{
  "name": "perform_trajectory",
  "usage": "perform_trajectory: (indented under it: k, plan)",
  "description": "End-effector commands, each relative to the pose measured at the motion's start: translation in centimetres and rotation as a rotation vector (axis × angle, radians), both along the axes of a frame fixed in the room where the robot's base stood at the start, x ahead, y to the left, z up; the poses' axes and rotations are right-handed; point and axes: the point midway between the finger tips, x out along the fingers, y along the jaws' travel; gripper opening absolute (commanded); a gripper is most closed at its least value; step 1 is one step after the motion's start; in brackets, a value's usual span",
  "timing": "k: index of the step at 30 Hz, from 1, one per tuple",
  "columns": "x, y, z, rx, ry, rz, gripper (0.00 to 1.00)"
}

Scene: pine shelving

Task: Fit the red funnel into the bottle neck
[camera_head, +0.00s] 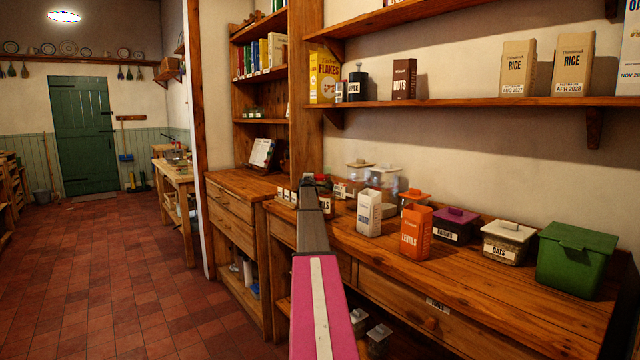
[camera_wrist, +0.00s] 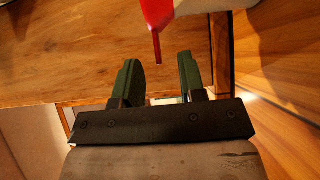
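A red funnel (camera_wrist: 157,12) shows at the top of the wrist view, cut off by the frame edge, its narrow spout pointing down the picture. My gripper (camera_wrist: 158,74) has two green fingers standing apart with a clear gap. The spout tip appears between the fingertips in the picture, but neither finger visibly touches it. In the head view my gripper (camera_head: 314,180) is a small dark shape over the counter's left part, and my arm hides what lies behind it. I cannot make out the funnel there. No bottle neck can be identified in either view.
The wooden counter (camera_head: 475,290) holds a white carton (camera_head: 369,212), an orange carton (camera_head: 416,232), a purple-lidded tub (camera_head: 455,225), an oats tub (camera_head: 507,242) and a green bin (camera_head: 575,262). A shelf (camera_head: 460,103) runs above. The tiled floor (camera_head: 110,270) at left is clear.

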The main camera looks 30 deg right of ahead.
Motion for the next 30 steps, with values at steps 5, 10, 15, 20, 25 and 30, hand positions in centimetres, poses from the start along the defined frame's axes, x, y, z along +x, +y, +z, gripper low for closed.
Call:
perform_trajectory:
  k: [5,10,15,20,25,30]
  plan:
    - [1.5,-1.2,0.0,0.000,0.000,0.000,0.37]
    - [3.5,-2.6,0.0,0.000,0.000,0.000,0.37]
    - [4.1,-3.0,0.0,0.001,0.001,0.000,0.37]
    - [4.0,-3.0,0.0,0.000,0.000,0.000,0.34]
    - [4.0,-3.0,0.0,0.001,0.001,0.000,0.00]
    - [3.9,-3.0,0.0,0.001,0.001,0.000,0.00]
